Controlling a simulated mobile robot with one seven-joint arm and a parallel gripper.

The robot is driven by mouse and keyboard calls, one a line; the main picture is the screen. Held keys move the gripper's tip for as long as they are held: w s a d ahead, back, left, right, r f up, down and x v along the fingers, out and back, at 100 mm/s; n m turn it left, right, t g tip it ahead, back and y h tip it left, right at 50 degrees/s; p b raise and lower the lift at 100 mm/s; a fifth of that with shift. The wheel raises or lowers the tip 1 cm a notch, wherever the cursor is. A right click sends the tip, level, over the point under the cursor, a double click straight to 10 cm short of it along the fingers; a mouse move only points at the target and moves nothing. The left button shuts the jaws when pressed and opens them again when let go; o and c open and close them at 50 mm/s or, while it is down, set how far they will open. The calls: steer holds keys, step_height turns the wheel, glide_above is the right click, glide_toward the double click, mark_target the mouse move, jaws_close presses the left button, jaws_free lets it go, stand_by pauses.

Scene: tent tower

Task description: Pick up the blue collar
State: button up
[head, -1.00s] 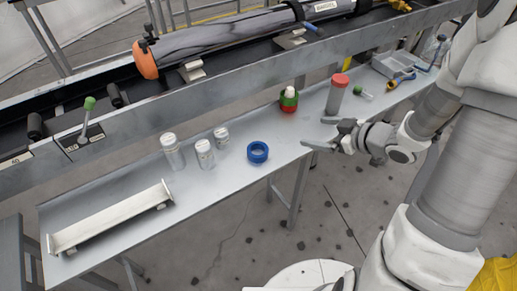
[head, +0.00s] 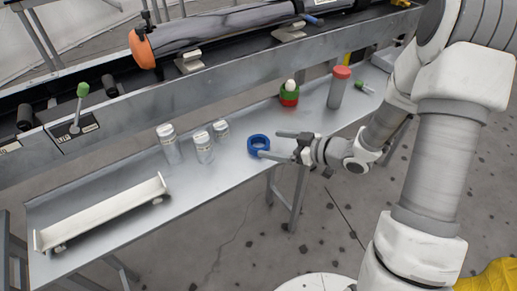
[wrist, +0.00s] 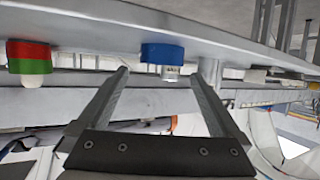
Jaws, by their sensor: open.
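The blue collar (head: 258,149) is a thick ring lying flat on the grey metal shelf near its front edge. In the wrist view the collar (wrist: 162,54) appears upside down, just ahead of the fingertips and centred between them. My gripper (head: 269,145) is open and empty at the collar's right side, fingers pointing left towards it. The lower fingertip overlaps the collar's right edge in the head view; I cannot tell if it touches. The open fingers also show in the wrist view (wrist: 160,74).
White-lidded jars (head: 203,148) stand left of the collar, and a cream rail (head: 100,216) lies farther left. A red and green ring stack (head: 289,97) with a white top and a red-capped grey cylinder (head: 337,90) stand behind my gripper. The shelf (head: 225,178) is clear in front of the jars.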

mark_target(252, 140)
steer(key=b+x, duration=0.2)
steer(key=x, duration=0.3)
steer(key=shift+a+f+b, duration=0.2)
steer(key=shift+a+b, duration=0.1)
steer(key=shift+w+a, duration=0.25)
steer(key=shift+c, duration=0.2)
steer(key=c, duration=1.3)
steer(key=shift+c, duration=0.2)
steer(key=shift+r, duration=0.15)
